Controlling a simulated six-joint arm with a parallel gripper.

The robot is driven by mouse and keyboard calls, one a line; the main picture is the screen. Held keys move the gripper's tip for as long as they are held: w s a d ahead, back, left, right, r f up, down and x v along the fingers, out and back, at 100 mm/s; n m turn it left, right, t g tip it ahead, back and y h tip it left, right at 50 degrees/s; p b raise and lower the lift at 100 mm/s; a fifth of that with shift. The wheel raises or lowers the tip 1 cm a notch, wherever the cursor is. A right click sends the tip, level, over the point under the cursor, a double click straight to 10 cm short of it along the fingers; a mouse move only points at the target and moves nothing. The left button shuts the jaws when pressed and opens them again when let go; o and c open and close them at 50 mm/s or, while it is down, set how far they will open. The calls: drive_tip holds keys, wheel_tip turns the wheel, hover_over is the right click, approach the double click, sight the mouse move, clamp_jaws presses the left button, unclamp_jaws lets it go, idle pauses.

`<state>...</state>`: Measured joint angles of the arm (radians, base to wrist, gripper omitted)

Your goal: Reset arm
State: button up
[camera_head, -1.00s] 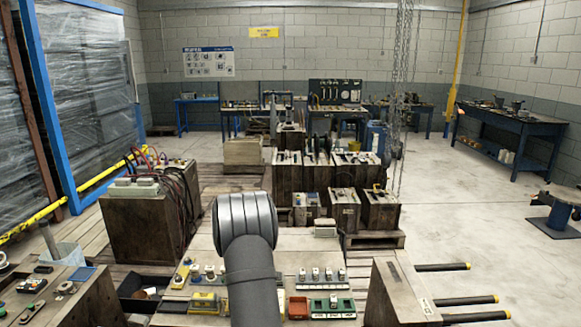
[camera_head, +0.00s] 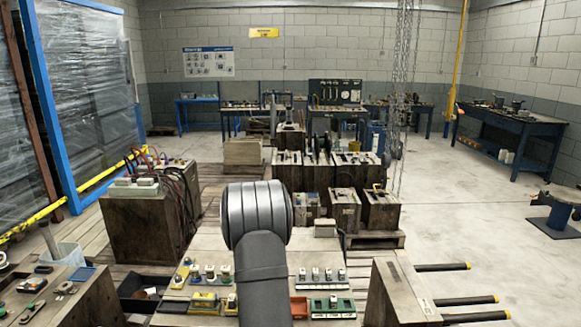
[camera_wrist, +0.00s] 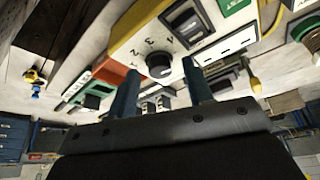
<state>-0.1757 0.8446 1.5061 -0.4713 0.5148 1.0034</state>
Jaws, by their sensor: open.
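My arm rises from the bottom middle of the head view, its dark link ending in a grey rounded joint. The gripper itself is hidden in that view. In the wrist view my gripper (camera_wrist: 158,80) shows two dark fingers, spread apart with nothing held between them. Beyond the fingers is a white and yellow control box (camera_wrist: 135,42) with a black knob (camera_wrist: 159,66) and printed numbers. It overlaps the fingers in the picture; whether they touch it I cannot tell.
The wooden bench (camera_head: 210,245) holds small switch boxes, a green-based unit (camera_head: 332,307) and a red tray (camera_head: 299,307). A wooden block (camera_head: 385,290) stands at right. Hanging chains (camera_head: 402,90) are farther back. Open concrete floor (camera_head: 475,215) lies to the right.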

drive_tip(key=shift+n, duration=0.4)
